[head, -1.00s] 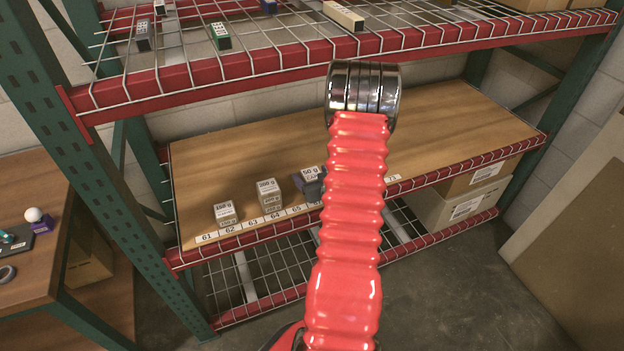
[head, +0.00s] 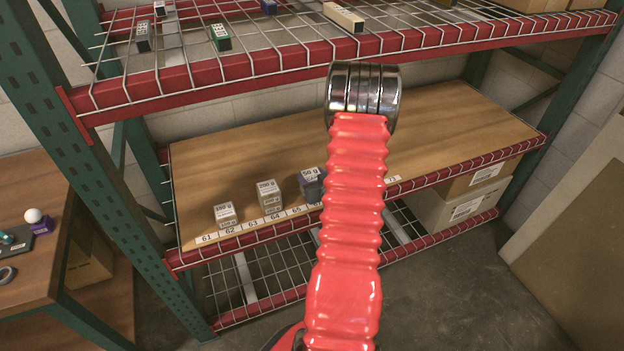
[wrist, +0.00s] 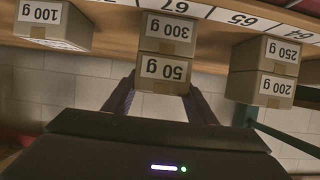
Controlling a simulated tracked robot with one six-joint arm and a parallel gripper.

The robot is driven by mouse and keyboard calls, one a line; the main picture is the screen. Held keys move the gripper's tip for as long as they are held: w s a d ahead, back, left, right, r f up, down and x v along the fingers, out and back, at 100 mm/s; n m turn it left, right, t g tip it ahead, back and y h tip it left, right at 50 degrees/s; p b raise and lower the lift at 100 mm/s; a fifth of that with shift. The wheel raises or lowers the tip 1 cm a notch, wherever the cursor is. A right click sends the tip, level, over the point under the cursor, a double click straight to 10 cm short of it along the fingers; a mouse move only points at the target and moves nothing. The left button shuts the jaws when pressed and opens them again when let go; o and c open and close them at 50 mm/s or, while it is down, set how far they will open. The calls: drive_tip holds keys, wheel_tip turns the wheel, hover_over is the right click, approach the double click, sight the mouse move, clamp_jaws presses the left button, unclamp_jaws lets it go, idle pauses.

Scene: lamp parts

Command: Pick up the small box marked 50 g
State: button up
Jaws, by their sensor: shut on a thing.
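The small box marked 50 g (wrist: 165,70) is grey-brown with a white label. It is directly over a box marked 300 g (wrist: 167,34), which stands on the wooden shelf. The wrist view is upside down, so the 50 g box appears lower there. My gripper (wrist: 162,92) has one dark finger on each side of the 50 g box and is shut on it. I cannot tell whether the two boxes still touch. In the head view, the 50 g box's label (head: 311,173) shows beside my red arm, with my dark gripper (head: 314,188) around it.
A 200 g box (wrist: 262,88) sits on a 250 g box (wrist: 265,53) at one side. A 100 g box (wrist: 53,22) stands at the other. The upper wire shelf (head: 260,63) overhangs; the wooden shelf (head: 440,125) is clear at right.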

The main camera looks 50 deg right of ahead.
sight(312, 174)
drive_tip(key=shift+r, duration=0.15)
drive_tip(key=shift+r, duration=4.9)
